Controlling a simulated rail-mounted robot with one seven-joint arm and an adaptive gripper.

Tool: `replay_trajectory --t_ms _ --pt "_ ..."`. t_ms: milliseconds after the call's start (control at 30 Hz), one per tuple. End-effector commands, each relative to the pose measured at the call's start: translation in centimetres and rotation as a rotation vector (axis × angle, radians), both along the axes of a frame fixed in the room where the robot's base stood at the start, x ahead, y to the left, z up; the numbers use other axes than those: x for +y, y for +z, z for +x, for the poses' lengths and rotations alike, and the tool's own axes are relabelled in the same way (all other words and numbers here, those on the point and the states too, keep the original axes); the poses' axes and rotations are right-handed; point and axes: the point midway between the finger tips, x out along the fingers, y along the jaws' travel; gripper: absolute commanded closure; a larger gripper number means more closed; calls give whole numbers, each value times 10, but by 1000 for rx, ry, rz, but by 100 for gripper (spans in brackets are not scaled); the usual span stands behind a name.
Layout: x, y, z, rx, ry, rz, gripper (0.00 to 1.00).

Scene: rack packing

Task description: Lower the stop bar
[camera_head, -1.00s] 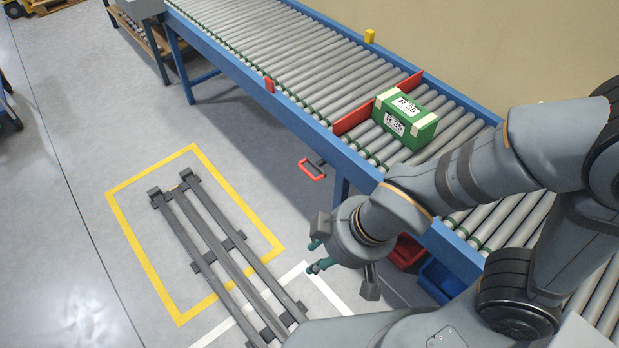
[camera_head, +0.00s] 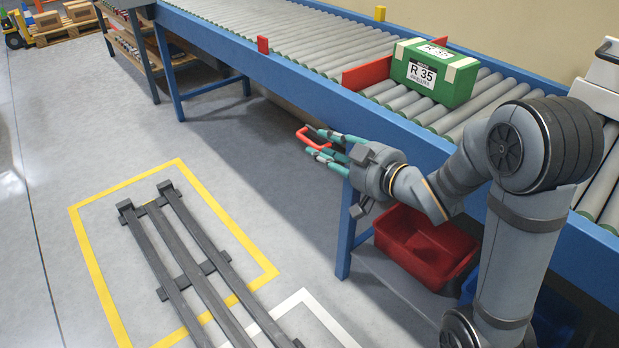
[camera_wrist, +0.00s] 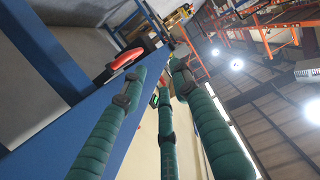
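The red stop bar (camera_head: 366,74) stands raised across the rollers, just left of the green box (camera_head: 436,72) labelled R 35. A red loop handle (camera_head: 312,141) sticks out from the near side of the conveyor. My gripper (camera_head: 315,142) has teal fingers and is at the handle, with the fingers spread apart. In the wrist view the handle (camera_wrist: 124,60) shows beside the tip of the left finger, not clearly between the fingers. Whether a finger touches it I cannot tell.
The blue-framed roller conveyor (camera_head: 270,62) runs along the back. A red bin (camera_head: 425,245) sits on a shelf under it, close to my wrist. The floor between is clear.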

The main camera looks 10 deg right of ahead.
Motion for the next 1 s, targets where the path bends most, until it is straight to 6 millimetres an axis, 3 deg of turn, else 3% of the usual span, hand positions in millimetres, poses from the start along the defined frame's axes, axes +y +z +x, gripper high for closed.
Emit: replay_trajectory --t_ms 33,233,400,567,1000 --pt "-7 -33 6 -34 -6 13 71" --pt "-25 -57 16 -153 1 52 71" --pt "-31 -61 17 -201 9 65 71" --pt "-25 -58 26 -210 12 68 71" --pt "16 -59 89 -210 11 66 71"
